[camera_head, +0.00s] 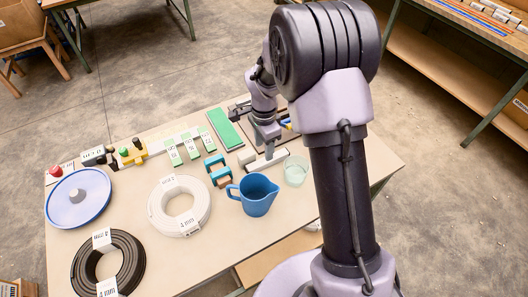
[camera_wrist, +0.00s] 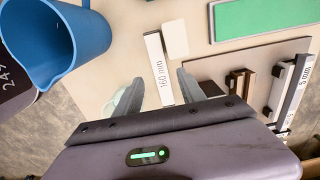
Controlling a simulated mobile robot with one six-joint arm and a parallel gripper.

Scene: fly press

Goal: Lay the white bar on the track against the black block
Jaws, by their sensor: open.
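The white bar (camera_wrist: 155,60), marked 160 mm, lies on the table; in the head view its near part (camera_head: 270,161) shows below my gripper. My gripper (camera_wrist: 160,82) is open, with one finger on each side of the bar; I cannot tell whether either touches it. It also shows in the head view (camera_head: 266,146), over the bar. The brown board (camera_wrist: 240,62) right of the bar carries a rail-like track (camera_wrist: 294,84) with a label reading 5 mm. A dark block (camera_wrist: 210,88) stands on the board near my right finger, partly hidden; I cannot tell surely whether it is the black block.
A blue jug (camera_head: 255,194) and a clear glass (camera_head: 296,171) stand close to the bar. A small white block (camera_wrist: 174,38) sits beside the bar. A green plate (camera_head: 224,128), blue clamp (camera_head: 217,170) and white coil (camera_head: 180,206) lie to the left.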

